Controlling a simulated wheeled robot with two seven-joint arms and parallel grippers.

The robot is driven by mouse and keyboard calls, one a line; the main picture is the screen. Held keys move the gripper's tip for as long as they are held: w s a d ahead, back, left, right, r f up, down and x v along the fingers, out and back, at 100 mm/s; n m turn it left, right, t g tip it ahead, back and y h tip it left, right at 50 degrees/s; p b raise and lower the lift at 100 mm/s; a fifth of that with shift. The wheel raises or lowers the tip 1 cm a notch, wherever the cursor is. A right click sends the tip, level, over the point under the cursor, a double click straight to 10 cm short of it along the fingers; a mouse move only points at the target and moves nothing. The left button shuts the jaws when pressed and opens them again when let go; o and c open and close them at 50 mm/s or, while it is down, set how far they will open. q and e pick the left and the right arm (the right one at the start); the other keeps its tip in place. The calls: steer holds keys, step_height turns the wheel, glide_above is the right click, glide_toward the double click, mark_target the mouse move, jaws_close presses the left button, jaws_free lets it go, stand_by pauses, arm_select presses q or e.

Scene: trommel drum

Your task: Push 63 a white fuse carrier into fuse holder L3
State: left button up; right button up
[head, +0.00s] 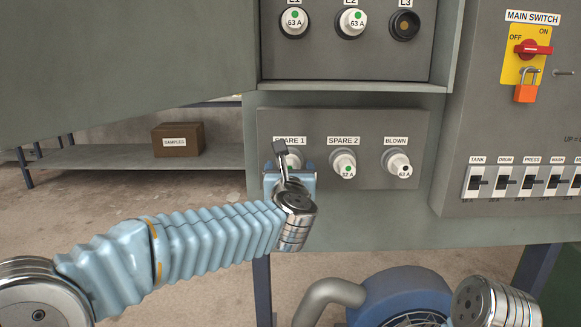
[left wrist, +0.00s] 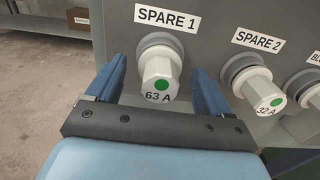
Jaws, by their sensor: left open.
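Fuse holder L3 (head: 405,25) at the top right of the upper panel in the head view is an empty dark socket with a brown ring. A white 63 A fuse carrier with a green dot (left wrist: 160,75) sits in the SPARE 1 holder on the lower panel. In the head view my left gripper (head: 289,170) largely hides the carrier. My right gripper's fingers are not in view.
L1 (head: 294,22) and L2 (head: 351,21) hold 63 A carriers. SPARE 2 (head: 344,164) holds a 32 A carrier, and BLOWN (head: 398,166) a 63 A carrier with a dark dot. A ledge (head: 350,87) juts out between the panels. The main switch (head: 532,48) is padlocked.

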arm_select(q)
steer(key=shift+b, duration=0.65)
stand_by(0.9)
steer(key=c, duration=1.4)
steer(key=shift+s+b, duration=1.4)
steer(key=shift+s, duration=1.6)
steer(key=s+b, duration=0.2)
steer(key=s, duration=0.3)
